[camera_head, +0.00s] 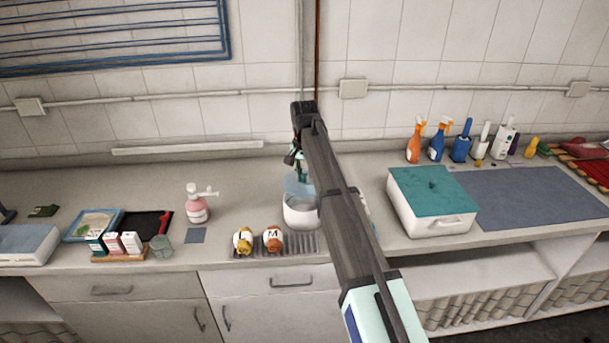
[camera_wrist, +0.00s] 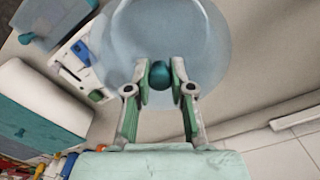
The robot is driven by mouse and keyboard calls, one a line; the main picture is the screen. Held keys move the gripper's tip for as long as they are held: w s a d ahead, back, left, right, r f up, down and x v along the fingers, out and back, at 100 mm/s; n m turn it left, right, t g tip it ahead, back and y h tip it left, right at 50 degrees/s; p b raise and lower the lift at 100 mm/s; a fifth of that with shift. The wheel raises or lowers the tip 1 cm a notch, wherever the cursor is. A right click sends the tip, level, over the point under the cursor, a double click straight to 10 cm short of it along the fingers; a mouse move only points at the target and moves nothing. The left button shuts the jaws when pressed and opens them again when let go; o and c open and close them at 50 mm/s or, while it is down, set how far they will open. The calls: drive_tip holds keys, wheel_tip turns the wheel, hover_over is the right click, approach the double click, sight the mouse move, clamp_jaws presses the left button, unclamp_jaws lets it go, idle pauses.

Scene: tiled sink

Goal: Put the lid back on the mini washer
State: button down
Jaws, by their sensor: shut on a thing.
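The mini washer (camera_head: 299,213) is a white round tub on the counter, partly hidden behind my arm in the head view. The lid (camera_head: 296,186) is a translucent pale blue disc just above the tub; I cannot tell whether it touches the rim. In the wrist view the lid (camera_wrist: 165,25) fills the top middle, with its round teal knob (camera_wrist: 160,76) between my fingertips. My gripper (camera_wrist: 160,70) is shut on this knob. In the head view my gripper (camera_head: 299,167) is above the tub and partly hidden by my arm.
Two small jars, one yellow (camera_head: 243,241) and one orange (camera_head: 273,239), stand on a dark ribbed mat in front of the washer. A pink pump bottle (camera_head: 197,206) is to the left. A white box with a teal top (camera_head: 432,190) is to the right. Tiled wall is behind.

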drive_tip(key=shift+f+b, duration=0.95)
drive_tip(key=shift+f, duration=1.85)
drive_tip(key=shift+f+p, duration=0.15)
drive_tip(key=shift+p, duration=0.2)
idle(0.9)
drive_tip(key=shift+c, duration=2.3)
unclamp_jaws()
drive_tip(key=shift+r+p, duration=1.85)
drive_tip(key=shift+r, duration=1.65)
